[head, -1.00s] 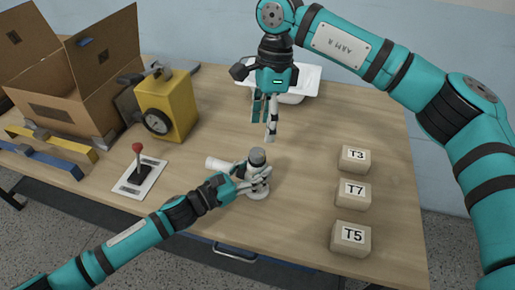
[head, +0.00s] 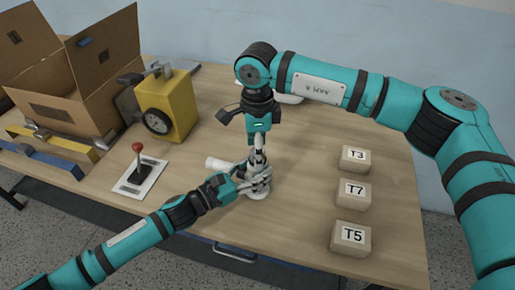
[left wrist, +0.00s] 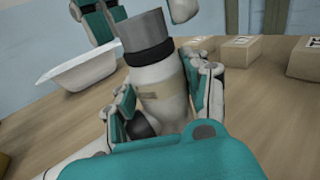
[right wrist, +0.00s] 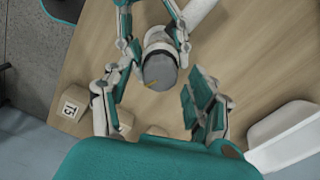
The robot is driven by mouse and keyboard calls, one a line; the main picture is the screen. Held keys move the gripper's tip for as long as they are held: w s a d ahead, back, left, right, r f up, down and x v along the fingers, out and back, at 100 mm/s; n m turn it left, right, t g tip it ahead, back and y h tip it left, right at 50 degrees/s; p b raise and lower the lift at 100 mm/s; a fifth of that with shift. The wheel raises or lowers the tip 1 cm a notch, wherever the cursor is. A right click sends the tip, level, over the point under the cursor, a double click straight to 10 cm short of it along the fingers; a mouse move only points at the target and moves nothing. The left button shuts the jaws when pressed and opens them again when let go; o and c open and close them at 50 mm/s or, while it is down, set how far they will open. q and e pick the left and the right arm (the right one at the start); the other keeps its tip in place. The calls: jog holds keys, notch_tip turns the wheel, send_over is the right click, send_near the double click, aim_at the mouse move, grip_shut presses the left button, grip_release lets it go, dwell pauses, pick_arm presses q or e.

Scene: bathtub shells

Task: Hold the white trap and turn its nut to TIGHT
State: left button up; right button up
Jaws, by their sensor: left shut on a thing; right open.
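The white trap (left wrist: 160,88) stands upright on the table, its side pipe (head: 216,163) pointing left in the head view. Its grey nut (right wrist: 159,70) sits on top, with a dark band below and a small yellow mark at its edge in the right wrist view. My left gripper (head: 243,180) is shut on the trap's body, one finger on each side. My right gripper (right wrist: 157,112) is open above the trap, pointing down, its fingers spread on both sides of the nut and apart from it. In the head view the right gripper hides most of the nut.
Boxes marked T3 (head: 355,159), T7 (head: 352,190) and T5 (head: 350,236) stand to the right. A white basin (left wrist: 85,68) is behind.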

jog(key=shift+f, duration=0.3)
jog(key=c, duration=1.2)
jog(key=shift+o, duration=0.2)
jog(key=shift+n, duration=0.3)
jog(key=o, duration=1.2)
jog(key=shift+c, duration=0.2)
notch_tip(320, 180, up, 12)
